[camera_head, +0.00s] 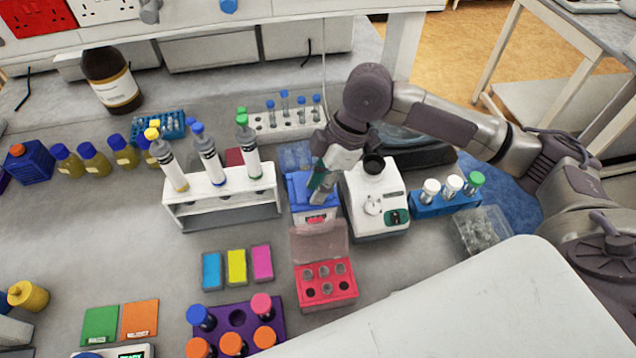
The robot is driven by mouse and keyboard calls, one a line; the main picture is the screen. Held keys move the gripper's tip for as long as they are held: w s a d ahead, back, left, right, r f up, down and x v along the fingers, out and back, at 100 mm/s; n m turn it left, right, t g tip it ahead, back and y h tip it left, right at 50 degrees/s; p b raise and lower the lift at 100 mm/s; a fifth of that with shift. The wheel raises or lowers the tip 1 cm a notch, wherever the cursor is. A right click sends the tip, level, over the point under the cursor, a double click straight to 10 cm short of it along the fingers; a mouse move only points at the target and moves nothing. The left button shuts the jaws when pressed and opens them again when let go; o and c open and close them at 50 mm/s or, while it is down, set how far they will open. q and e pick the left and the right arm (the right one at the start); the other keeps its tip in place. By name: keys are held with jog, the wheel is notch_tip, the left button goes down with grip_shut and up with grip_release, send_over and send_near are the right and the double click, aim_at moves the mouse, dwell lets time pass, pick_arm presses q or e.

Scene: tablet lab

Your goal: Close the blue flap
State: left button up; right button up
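A blue box (300,187) stands in the middle of the bench, left of a white device. A translucent blue piece (296,156) shows just behind it. I cannot tell for certain whether this is the raised flap or a separate thing. My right gripper (319,184) reaches down over the blue box, its fingertips at or just above the box's top. The gripper covers part of the box, and whether its fingers touch it or are apart is not clear. My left gripper is not in view.
A white device (376,203) with a black knob stands close on the right. A white rack (222,207) with bottles stands on the left. A red tube box (328,290) with a raised clear lid is in front. A blue rack (430,205) stands right.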

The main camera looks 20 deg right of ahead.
jog(key=shift+r, duration=0.15)
jog(key=v, duration=1.2)
dwell(0.3)
